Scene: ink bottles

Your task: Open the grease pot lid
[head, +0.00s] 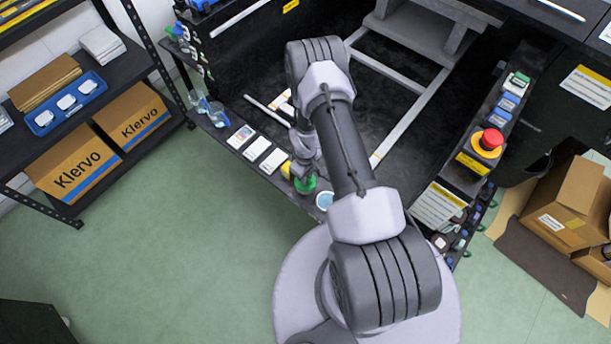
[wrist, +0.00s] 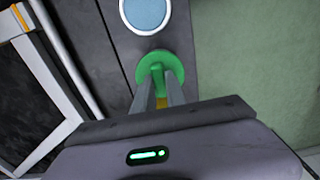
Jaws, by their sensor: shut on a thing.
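A round green lid (wrist: 174,62) with a raised grip shows in the wrist view, on the dark ledge along the bench's front edge. My gripper (wrist: 160,78) is shut on the lid's raised grip from above. In the head view the green lid (head: 306,185) shows below my gripper (head: 301,174), partly hidden by my arm. The pot body under the lid is hidden, so I cannot tell whether the lid is seated or lifted.
A round white-rimmed thing with a blue face (wrist: 145,13) is beside the lid; it also shows in the head view (head: 324,201). White cards (head: 257,148) lie left along the ledge. A red emergency button (head: 488,142) is at right. Green floor (head: 170,240) is open in front.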

